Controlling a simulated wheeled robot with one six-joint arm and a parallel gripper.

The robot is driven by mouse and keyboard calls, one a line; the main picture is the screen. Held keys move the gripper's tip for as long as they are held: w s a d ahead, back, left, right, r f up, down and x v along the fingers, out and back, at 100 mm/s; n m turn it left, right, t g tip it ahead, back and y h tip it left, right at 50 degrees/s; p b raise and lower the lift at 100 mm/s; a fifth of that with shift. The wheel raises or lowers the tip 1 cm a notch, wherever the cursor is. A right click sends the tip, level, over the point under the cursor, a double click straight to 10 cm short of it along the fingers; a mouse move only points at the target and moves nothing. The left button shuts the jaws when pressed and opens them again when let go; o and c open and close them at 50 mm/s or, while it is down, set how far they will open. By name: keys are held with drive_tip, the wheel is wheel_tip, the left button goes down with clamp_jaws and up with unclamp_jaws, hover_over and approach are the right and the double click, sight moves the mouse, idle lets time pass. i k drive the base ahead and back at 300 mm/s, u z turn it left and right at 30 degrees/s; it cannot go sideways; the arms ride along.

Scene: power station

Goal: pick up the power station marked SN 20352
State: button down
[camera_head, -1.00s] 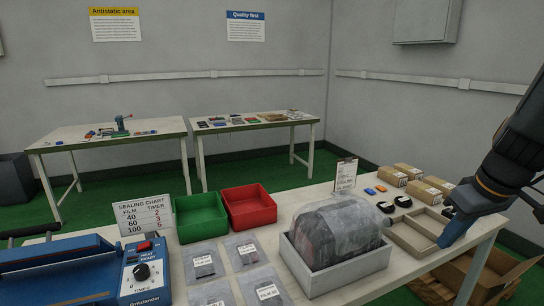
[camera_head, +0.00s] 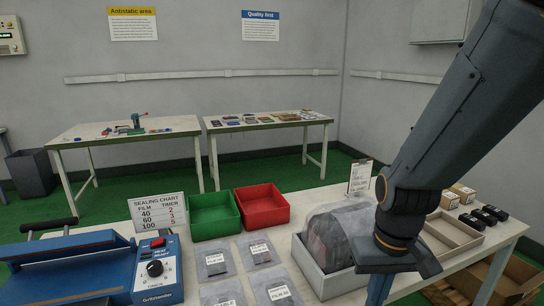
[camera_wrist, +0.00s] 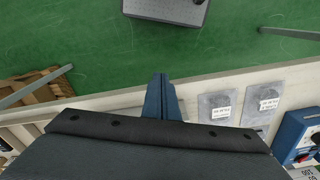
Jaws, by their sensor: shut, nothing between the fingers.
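No marking SN 20352 is legible in any view, so I cannot tell which thing bears it. A bulky dark and reddish object in a cloudy clear wrap (camera_head: 325,232) sits in a shallow grey tray (camera_head: 318,282) at the table's front. My gripper (camera_head: 378,290) is shut and empty, pointing down in front of the tray's right part. My arm and gripper hide the right side of the wrapped object. In the wrist view, the blue fingers (camera_wrist: 160,80) are together with nothing between them, near the table's front edge.
Several flat labelled pouches (camera_head: 260,251), a green bin (camera_head: 213,216), a red bin (camera_head: 262,206) and a blue sealer (camera_head: 155,268) are left of the tray. An empty divided tray (camera_head: 455,229), black items (camera_head: 483,217) and small cartons (camera_head: 462,192) are right. An open cardboard box (camera_head: 500,282) stands on the floor.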

sight(329, 230)
drive_tip(key=k, duration=0.5)
drive_tip(key=z, duration=1.6)
drive_tip(key=i, duration=0.85)
drive_tip(key=u, duration=1.7)
drive_tip(key=i, duration=0.5)
